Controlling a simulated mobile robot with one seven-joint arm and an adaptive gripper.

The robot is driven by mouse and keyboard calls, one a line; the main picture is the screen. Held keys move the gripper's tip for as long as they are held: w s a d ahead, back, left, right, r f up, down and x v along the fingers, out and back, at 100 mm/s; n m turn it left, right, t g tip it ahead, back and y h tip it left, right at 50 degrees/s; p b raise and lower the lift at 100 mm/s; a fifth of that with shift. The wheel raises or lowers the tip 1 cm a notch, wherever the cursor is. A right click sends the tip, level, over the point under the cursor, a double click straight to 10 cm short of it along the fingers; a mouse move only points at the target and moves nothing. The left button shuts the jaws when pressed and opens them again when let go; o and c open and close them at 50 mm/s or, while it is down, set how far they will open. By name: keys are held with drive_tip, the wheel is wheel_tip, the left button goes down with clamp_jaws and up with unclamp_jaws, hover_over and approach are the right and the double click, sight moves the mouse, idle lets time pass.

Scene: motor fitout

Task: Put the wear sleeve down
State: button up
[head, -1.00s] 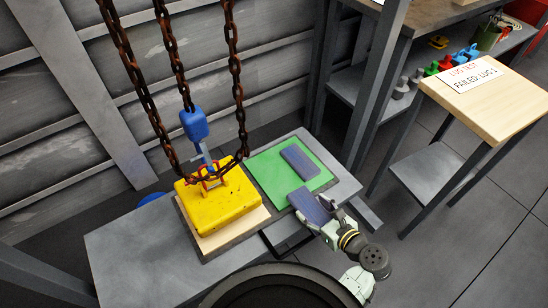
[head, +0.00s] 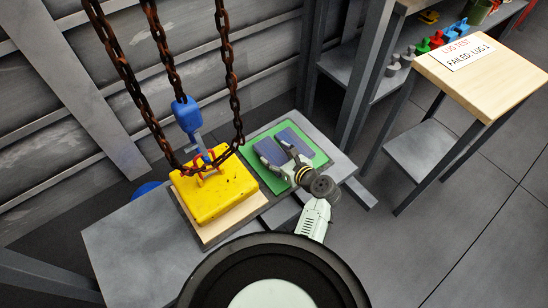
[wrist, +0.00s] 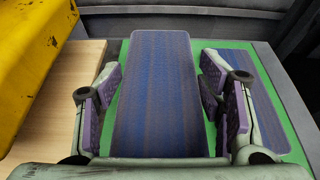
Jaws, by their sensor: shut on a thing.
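My gripper (head: 275,152) is shut on a blue-purple wear sleeve (wrist: 157,60), a flat slab gripped by its two long sides between the purple finger pads. In the head view the held sleeve (head: 268,150) is over the green mat (head: 320,157), at its left part. I cannot tell whether it touches the mat. A second, similar blue-purple slab (head: 296,139) lies on the mat just to the right, apart from the held one; it also shows behind my right finger in the wrist view (wrist: 257,93).
A yellow block (head: 215,190) on a wooden board (head: 208,233) stands left of the mat, with rusty chains (head: 228,80) and a blue hook piece (head: 188,115) above it. The grey bench (head: 130,255) is clear at front left. A wooden-topped stand (head: 495,80) is at right.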

sight(274, 159)
drive_tip(key=shift+w+a+f, duration=0.15)
drive_tip(key=shift+w+f, duration=0.05)
drive_tip(key=shift+f, duration=0.4)
drive_tip(key=shift+w+a+f, duration=0.1)
drive_tip(key=shift+w+f, duration=0.1)
drive_tip(key=shift+f, duration=0.45)
drive_tip(key=shift+w+a+f, duration=0.15)
drive_tip(key=shift+w+f, duration=0.05)
drive_tip(key=shift+f, duration=0.4)
drive_tip(key=o, duration=1.2)
drive_tip(key=v, duration=1.2)
